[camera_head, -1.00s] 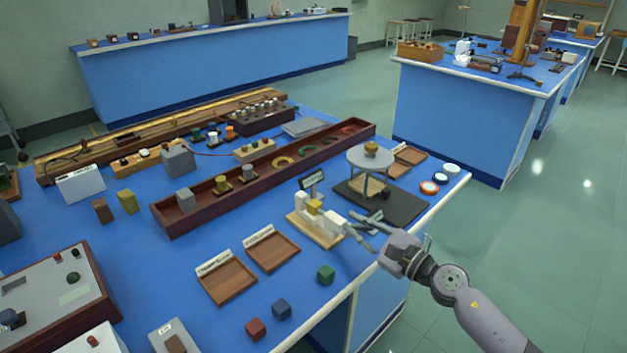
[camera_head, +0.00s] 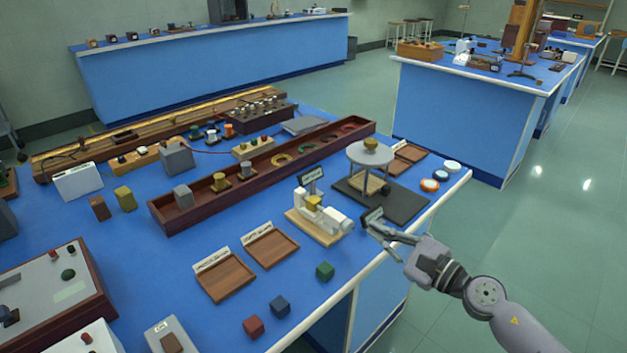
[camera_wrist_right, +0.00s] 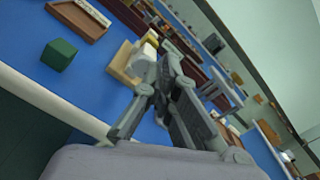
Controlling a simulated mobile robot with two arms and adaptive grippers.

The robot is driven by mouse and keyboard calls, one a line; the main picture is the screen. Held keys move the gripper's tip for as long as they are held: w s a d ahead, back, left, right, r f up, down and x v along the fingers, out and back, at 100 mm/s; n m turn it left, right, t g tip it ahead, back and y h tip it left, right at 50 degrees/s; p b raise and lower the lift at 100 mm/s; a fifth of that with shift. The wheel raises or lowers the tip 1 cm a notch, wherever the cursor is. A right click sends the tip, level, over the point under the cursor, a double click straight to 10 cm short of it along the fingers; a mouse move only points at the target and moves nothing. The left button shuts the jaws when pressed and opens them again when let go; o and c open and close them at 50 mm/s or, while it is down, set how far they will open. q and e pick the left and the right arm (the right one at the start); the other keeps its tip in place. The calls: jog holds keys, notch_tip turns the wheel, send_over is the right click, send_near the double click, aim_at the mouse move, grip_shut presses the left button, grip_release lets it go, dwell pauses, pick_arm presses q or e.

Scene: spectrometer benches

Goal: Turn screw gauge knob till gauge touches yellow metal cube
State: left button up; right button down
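The white screw gauge (camera_head: 331,217) stands on a light wooden base (camera_head: 299,222) near the right front edge of the blue bench. The yellow metal cube (camera_head: 314,202) sits in its frame. Whether the spindle touches the cube is too small to tell. The knob end (camera_head: 346,226) faces right, toward my right gripper (camera_head: 371,224). That gripper is empty and apart from the knob, its fingers somewhat spread. The gauge (camera_wrist_right: 148,48) is partly hidden behind the fingers (camera_wrist_right: 160,75) in the right wrist view. My left gripper is not in view.
A black board with a round-topped stand (camera_head: 371,154) is just behind the gauge. Two wooden trays (camera_head: 226,280) lie to its left. A green cube (camera_head: 325,271) lies in front, also in the wrist view (camera_wrist_right: 59,55). Floor is free to the right.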

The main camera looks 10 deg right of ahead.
aim_at(348, 226)
jog(key=w+a+m+p, duration=0.1)
jog(key=m, duration=0.3)
jog(key=w+a+m, duration=0.1)
jog(key=m, duration=0.3)
jog(key=w+a+m+p, duration=0.1)
jog(key=w+m, duration=0.1)
jog(key=m, duration=0.2)
jog(key=shift+f+p, duration=0.1)
jog(key=shift+p, duration=0.2)
jog(key=shift+w, duration=0.2)
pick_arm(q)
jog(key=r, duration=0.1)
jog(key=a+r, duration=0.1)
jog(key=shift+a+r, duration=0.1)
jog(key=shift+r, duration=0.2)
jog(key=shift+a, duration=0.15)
pick_arm(e)
jog(key=shift+r, duration=0.2)
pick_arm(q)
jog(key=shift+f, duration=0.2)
pick_arm(e)
jog(key=shift+a+f, duration=0.15)
jog(key=shift+f, duration=0.05)
